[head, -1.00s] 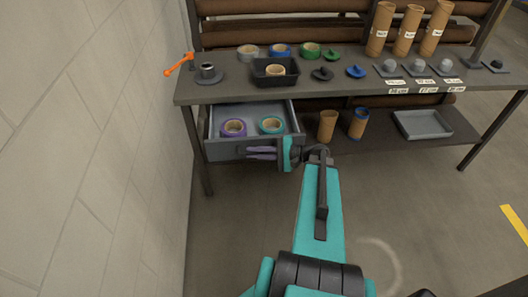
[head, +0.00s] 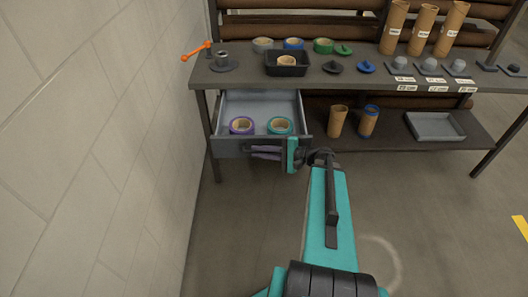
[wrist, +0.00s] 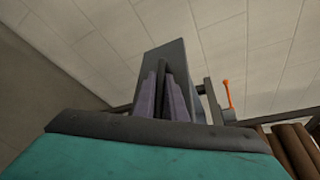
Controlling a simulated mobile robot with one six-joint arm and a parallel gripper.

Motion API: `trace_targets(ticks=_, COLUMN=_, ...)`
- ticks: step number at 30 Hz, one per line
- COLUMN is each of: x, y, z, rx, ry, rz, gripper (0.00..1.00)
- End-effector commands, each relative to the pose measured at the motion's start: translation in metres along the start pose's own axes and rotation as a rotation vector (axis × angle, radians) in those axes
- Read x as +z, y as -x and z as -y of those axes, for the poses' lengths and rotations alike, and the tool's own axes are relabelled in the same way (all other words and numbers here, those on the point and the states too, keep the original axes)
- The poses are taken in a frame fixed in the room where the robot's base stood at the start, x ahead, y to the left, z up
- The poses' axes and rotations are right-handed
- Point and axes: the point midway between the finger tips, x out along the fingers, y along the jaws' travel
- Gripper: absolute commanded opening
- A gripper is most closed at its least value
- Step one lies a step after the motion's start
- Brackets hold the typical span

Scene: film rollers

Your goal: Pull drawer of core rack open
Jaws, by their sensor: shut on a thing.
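The core rack's grey drawer (head: 232,146) stands pulled out below the left end of the dark worktop (head: 300,82). A purple tape roll (head: 242,125) and a teal tape roll (head: 280,126) lie inside it near the front. My gripper (head: 266,152) is at the drawer's front face, its purple fingers shut on the dark handle. In the wrist view the fingers (wrist: 163,100) close on both sides of the dark handle bar (wrist: 162,78), with the grey drawer front behind. In the head view the handle is mostly hidden by my gripper.
A white wall (head: 110,130) runs close along the left. An orange crank (head: 197,50) sticks out at the worktop's left end. Cardboard cores (head: 338,121) and a grey tray (head: 435,126) stand on the lower shelf. The floor in front is clear.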

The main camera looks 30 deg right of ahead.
Motion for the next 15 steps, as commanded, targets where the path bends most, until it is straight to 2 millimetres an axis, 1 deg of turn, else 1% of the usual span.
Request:
trace_targets(ticks=5, x=0.0016, y=0.0008, z=0.0009, rx=-0.002, ry=-0.001, rz=0.007, gripper=0.00)
trace_targets(ticks=6, x=0.0014, y=0.0013, z=0.0009, rx=-0.002, ry=-0.001, rz=0.007, gripper=0.18)
trace_targets(ticks=8, x=0.0006, y=0.0022, z=0.0010, rx=-0.003, ry=-0.002, rz=0.005, gripper=0.28)
trace_targets(ticks=9, x=0.0001, y=0.0027, z=0.0010, rx=-0.003, ry=-0.002, rz=0.004, gripper=0.29)
trace_targets(ticks=15, x=-0.0016, y=0.0046, z=0.0010, rx=-0.004, ry=-0.002, rz=0.000, gripper=0.29)
